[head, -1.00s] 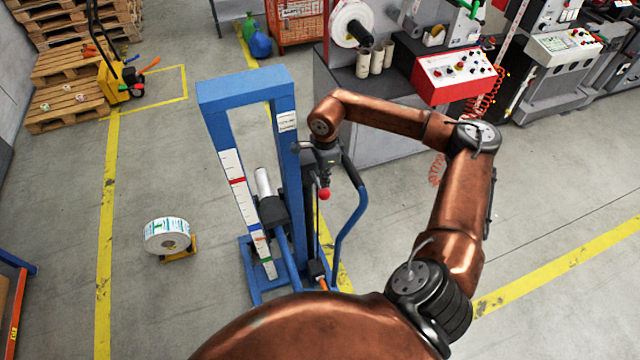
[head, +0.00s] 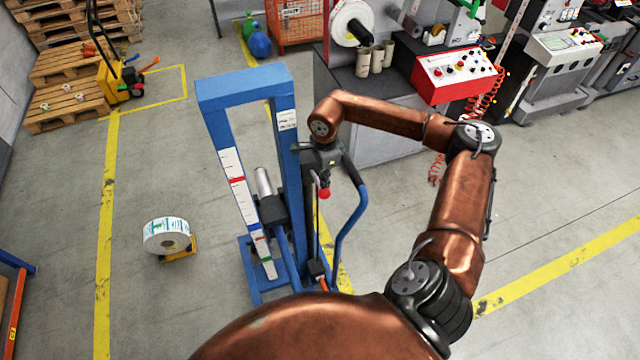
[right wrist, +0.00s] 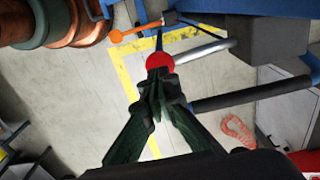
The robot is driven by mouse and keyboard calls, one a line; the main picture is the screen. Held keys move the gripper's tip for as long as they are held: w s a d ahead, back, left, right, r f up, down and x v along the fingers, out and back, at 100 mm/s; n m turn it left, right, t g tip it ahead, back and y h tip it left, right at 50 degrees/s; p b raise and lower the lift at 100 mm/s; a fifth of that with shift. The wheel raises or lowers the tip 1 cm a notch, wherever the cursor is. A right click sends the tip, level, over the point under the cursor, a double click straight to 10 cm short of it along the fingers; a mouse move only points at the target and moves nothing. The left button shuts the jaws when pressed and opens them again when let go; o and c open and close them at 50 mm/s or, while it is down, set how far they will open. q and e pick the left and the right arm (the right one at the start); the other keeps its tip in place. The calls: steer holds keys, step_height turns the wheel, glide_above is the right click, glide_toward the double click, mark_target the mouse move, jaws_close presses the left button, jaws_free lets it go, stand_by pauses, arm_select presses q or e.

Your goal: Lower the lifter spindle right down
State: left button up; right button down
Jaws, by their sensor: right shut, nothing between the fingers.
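The blue lifter (head: 243,90) stands upright on the floor in the head view. Its pale spindle (head: 264,182) sticks out from a dark carriage (head: 272,209) in the lower half of the frame, beside the marked scale (head: 237,182) on the left post. A lever with a red knob (head: 324,193) is on the lifter's right side. My right gripper (head: 325,182) is at this knob. In the right wrist view its fingers (right wrist: 159,82) are closed together with nothing between them, and the red knob (right wrist: 160,61) shows just beyond the tips. I cannot tell whether they touch. My left gripper is out of view.
A label roll (head: 166,236) sits on a small yellow stand left of the lifter. A blue curved handle (head: 350,215) rises close to the right gripper. A grey bench and a machine with a red control box (head: 458,78) stand behind right. Floor to the left is open.

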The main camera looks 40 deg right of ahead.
mark_target(324, 194)
steer(key=shift+f+b, duration=2.55)
steer(key=shift+f, duration=1.1)
steer(key=shift+r, duration=0.1)
stand_by(2.9)
step_height(324, 194, up, 9)
steer(key=p, duration=0.4)
stand_by(0.5)
